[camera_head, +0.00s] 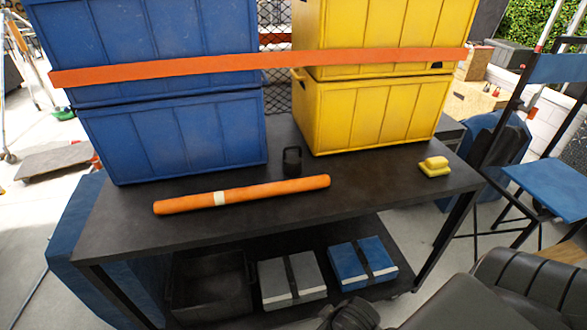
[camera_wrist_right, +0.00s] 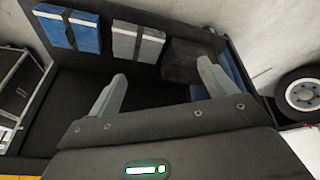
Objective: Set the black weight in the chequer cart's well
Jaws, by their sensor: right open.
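The black weight (camera_head: 291,160) stands upright on the dark table top, between the blue and yellow crates and behind the orange roll. No chequer pattern is distinct enough to identify the chequer cart or its well. My right gripper (camera_wrist_right: 162,70) is open, its two grey fingers wide apart with nothing between them in the right wrist view. The weight cannot be made out in that view. My right arm (camera_head: 500,285) enters the head view at lower right, in front of the table and away from the weight. My left gripper is out of view.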

